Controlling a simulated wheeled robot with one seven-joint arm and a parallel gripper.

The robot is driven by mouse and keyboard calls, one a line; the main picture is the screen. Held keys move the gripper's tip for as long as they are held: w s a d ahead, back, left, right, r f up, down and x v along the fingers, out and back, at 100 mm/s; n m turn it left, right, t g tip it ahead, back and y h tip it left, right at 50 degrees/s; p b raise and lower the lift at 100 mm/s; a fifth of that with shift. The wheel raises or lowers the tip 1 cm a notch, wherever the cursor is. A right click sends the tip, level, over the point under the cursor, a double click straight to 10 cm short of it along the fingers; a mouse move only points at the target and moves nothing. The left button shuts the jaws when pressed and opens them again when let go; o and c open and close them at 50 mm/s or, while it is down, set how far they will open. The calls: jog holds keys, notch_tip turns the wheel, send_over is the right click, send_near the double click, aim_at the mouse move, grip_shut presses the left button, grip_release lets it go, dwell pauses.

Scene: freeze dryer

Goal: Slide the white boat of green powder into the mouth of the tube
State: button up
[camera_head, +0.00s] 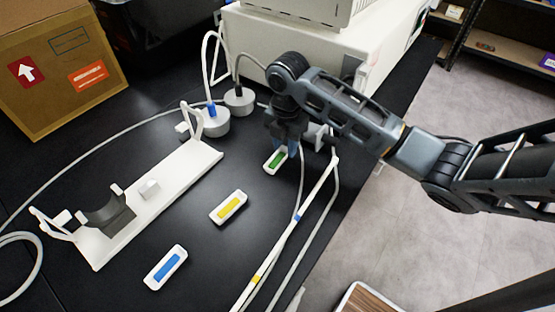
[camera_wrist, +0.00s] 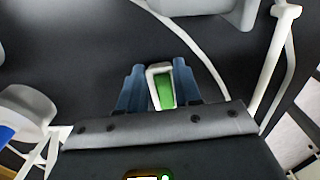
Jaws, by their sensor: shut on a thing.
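The white boat (camera_head: 268,169) holding green powder (camera_head: 277,160) is between the fingers of my gripper (camera_head: 286,147), close to the black bench top. In the wrist view, the blue-grey fingers (camera_wrist: 160,92) are on both sides of the boat (camera_wrist: 152,82), and the green powder (camera_wrist: 165,92) shows inside it. My gripper is shut on this boat. I cannot make out a tube with an open mouth in either view. A white stand (camera_head: 168,181) with a dark curved cradle (camera_head: 107,212) is at the left, and the cradle looks empty.
White boats with yellow powder (camera_head: 228,207) and blue powder (camera_head: 165,267) lie on the bench. Grey round pieces (camera_head: 240,101) with hoses stand behind. Long white hoses (camera_head: 300,225) run close to my gripper's right. A white machine (camera_head: 300,50) and a cardboard box (camera_head: 60,70) are at the back.

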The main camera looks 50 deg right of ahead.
aim_at(285, 152)
jog(key=shift+r+p, duration=2.4)
jog(key=shift+r, duration=0.65)
